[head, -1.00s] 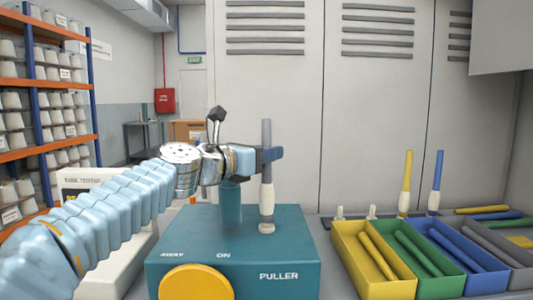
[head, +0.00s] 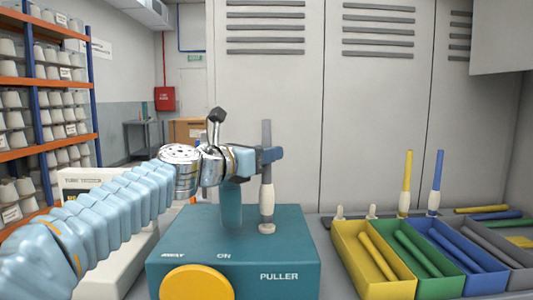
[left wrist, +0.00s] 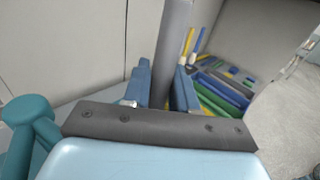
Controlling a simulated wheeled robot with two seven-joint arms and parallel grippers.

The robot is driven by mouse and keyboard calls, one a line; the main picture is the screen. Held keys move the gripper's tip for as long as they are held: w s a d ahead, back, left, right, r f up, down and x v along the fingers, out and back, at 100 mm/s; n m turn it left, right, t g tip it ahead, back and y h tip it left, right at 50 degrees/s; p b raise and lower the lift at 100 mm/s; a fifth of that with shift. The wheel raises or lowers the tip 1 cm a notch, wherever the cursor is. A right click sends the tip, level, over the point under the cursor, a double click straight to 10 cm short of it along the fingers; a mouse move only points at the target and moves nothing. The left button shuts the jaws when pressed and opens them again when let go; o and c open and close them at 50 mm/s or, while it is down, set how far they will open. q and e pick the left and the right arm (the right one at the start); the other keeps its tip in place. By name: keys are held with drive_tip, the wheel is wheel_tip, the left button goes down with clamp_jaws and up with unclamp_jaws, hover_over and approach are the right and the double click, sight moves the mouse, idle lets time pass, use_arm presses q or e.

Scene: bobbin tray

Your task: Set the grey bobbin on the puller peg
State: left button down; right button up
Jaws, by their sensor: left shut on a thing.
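The grey bobbin (head: 266,134) stands upright over the top of the teal puller box (head: 295,250). My left gripper (head: 270,154) is shut on the bobbin's grey shaft, above the cream section. In the left wrist view the grey bobbin (left wrist: 173,55) rises between the blue fingers (left wrist: 161,85). My right gripper is in neither view.
A teal post (head: 231,207) stands on the box left of the bobbin, with a yellow knob (head: 196,283) in front. At right are yellow (head: 345,250), green, blue and grey trays holding bobbins. A yellow bobbin (head: 407,175) and a blue bobbin (head: 438,175) stand behind them.

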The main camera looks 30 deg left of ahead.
use_arm(q)
drive_tip(key=shift+f+b, duration=0.5)
drive_tip(key=shift+f, duration=0.1)
drive_tip(key=c, duration=1.2)
unclamp_jaws()
drive_tip(key=shift+b+v, duration=0.3)
drive_tip(key=shift+v, duration=5.2)
